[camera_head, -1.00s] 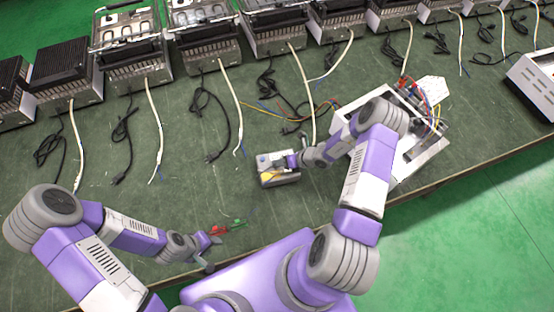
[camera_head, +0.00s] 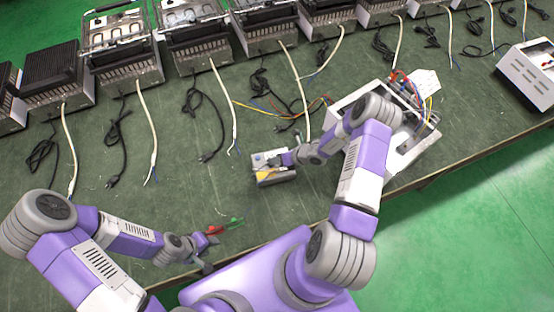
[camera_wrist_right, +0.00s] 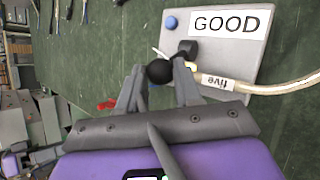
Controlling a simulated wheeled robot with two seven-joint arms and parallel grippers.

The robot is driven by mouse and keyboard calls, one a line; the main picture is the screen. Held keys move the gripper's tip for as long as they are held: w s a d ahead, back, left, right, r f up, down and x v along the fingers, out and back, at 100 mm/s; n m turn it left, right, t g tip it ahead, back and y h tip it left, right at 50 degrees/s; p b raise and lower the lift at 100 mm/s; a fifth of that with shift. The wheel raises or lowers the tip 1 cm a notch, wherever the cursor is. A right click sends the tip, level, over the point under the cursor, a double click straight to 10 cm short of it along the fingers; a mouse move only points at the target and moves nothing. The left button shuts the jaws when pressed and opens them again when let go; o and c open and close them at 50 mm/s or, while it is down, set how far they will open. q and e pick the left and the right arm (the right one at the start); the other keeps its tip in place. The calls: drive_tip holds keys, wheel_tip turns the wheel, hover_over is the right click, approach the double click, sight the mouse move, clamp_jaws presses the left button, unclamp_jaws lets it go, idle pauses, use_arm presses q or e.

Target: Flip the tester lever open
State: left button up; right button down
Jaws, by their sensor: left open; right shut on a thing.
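The tester (camera_head: 268,178) is a small grey box on the green table, near the middle of the head view. In the right wrist view the tester (camera_wrist_right: 229,53) shows a "GOOD" label and a blue round button. Its lever has a black ball knob (camera_wrist_right: 159,72). My right gripper (camera_wrist_right: 160,78) is shut on the lever, its fingers on either side of the knob; the lever's shaft is mostly hidden. My left gripper (camera_head: 207,255) is open and empty above the table's front edge, left of the tester.
A white cable marked "live" (camera_wrist_right: 270,87) lies across the tester. Red (camera_head: 215,230) and green (camera_head: 237,220) clips lie near my left gripper. An opened white-cased unit (camera_head: 405,155) with loose wires stands at right.

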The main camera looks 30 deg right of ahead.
drive_tip(key=shift+w+a+r, duration=0.1)
drive_tip(key=shift+w+r, duration=0.15)
drive_tip(key=shift+r, duration=0.05)
drive_tip(key=c, duration=1)
unclamp_jaws()
drive_tip(key=shift+c, duration=0.2)
drive_tip(key=shift+s, duration=0.2)
drive_tip(key=shift+f, duration=0.1)
drive_tip(key=v, duration=0.7)
drive_tip(key=shift+r+p, duration=0.2)
drive_tip(key=shift+p, duration=0.1)
drive_tip(key=shift+s, duration=0.15)
drive_tip(key=shift+c, duration=0.4)
